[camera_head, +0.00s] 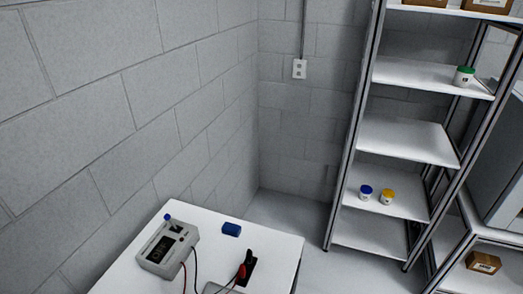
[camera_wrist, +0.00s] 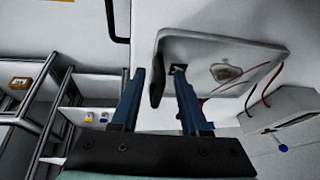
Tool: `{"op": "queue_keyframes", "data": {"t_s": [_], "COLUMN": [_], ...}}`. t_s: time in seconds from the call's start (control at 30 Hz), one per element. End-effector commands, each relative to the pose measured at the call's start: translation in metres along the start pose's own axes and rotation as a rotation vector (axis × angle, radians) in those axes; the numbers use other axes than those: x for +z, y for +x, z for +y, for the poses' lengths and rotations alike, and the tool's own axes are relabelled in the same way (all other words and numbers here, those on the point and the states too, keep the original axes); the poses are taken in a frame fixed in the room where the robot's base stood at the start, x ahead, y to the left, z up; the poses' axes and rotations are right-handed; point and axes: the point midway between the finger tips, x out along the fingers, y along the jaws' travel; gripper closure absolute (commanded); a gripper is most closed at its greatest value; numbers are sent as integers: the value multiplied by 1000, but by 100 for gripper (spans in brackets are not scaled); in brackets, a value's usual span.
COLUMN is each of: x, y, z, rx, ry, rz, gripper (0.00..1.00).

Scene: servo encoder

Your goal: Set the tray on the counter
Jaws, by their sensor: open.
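The tray (camera_wrist: 192,47) is a pale grey, shallow, round-cornered piece in the wrist view, with a small oval item (camera_wrist: 227,72) in it. In the head view only a sliver of what may be it shows at the bottom edge. My gripper (camera_wrist: 159,74) is open, its two dark blue fingers pointing at the tray. The tray's near edge shows between the fingertips; whether they touch it I cannot tell. The counter (camera_head: 275,244) is a white table top in the head view. Whether the tray rests on it is unclear.
A grey device (camera_head: 168,248) with red and black leads stands at the counter's left. A shelf rack (camera_head: 408,140) with jars stands at right.

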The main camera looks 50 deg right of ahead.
Motion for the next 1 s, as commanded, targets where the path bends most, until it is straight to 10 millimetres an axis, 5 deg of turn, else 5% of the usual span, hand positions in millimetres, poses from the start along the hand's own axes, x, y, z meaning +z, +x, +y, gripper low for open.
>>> {"op": "queue_keyframes", "data": {"t_s": [0.7, 1.0], "x": [-1, 0], "y": [-106, -121], "z": [0, 0], "rx": [-1, 1], "ry": [0, 0], "rz": [2, -1], "gripper": [55, 55]}}
